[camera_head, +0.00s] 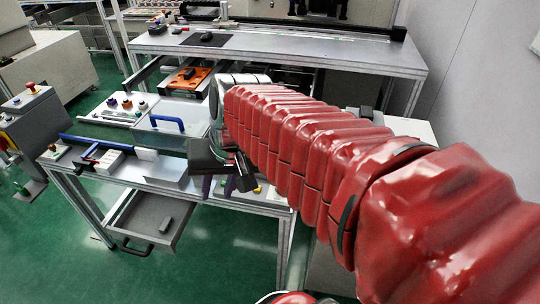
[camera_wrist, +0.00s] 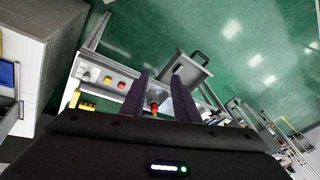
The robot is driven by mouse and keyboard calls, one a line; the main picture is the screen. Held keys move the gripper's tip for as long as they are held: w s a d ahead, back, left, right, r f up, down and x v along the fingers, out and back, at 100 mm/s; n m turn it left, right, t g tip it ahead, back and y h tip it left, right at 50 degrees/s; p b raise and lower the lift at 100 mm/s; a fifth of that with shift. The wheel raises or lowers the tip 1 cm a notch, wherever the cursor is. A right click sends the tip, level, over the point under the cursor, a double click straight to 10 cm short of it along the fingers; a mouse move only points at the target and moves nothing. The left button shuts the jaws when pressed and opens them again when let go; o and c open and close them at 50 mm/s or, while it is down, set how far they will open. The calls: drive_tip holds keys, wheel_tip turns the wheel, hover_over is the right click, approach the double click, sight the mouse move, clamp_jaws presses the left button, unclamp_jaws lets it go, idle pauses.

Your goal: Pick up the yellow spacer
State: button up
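My gripper (camera_head: 217,187) is over the front workbench in the head view, partly hidden by its dark body. In the wrist view its two purple fingers (camera_wrist: 159,78) stand apart, with nothing held between them. A small yellow piece (camera_head: 258,188) shows on the bench just right of my gripper in the head view. In the wrist view a yellow block (camera_wrist: 87,104) lies left of the fingers, partly hidden by the gripper body. I cannot tell for sure which yellow thing is the spacer. A red piece (camera_wrist: 154,106) shows between the fingers, farther down.
The front bench carries a clear box with a blue handle (camera_head: 167,124) and blue-handled tools (camera_head: 88,141). An open drawer (camera_head: 150,217) juts out below it. A panel with buttons (camera_wrist: 113,83) shows in the wrist view. A long table (camera_head: 290,48) stands behind.

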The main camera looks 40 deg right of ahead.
drive_tip(key=w+d+f+m+y, duration=0.3)
drive_tip(key=w+d+m, duration=0.35)
drive_tip(key=d, duration=0.35)
drive_tip(key=w+d+f+m+y, duration=0.2)
drive_tip(key=w+d+f+m, duration=0.2)
drive_tip(key=w+d+m, duration=0.45)
drive_tip(key=s+d+f+m+t, duration=0.2)
drive_tip(key=d+f, duration=0.1)
drive_tip(key=d, duration=0.5)
drive_tip(key=s+d+f+m+t+y, duration=0.1)
drive_tip(key=d+f+m+t, duration=0.1)
drive_tip(key=d, duration=0.6)
drive_tip(key=s+d+f+m+t, duration=0.2)
drive_tip(key=d+f+m, duration=0.2)
drive_tip(key=d, duration=0.4)
drive_tip(key=shift+s+f+y, duration=0.3)
drive_tip(key=shift+f, duration=0.3)
drive_tip(key=shift+a, duration=0.1)
drive_tip(key=shift+x, duration=4.3)
drive_tip(key=shift+w+r, duration=0.15)
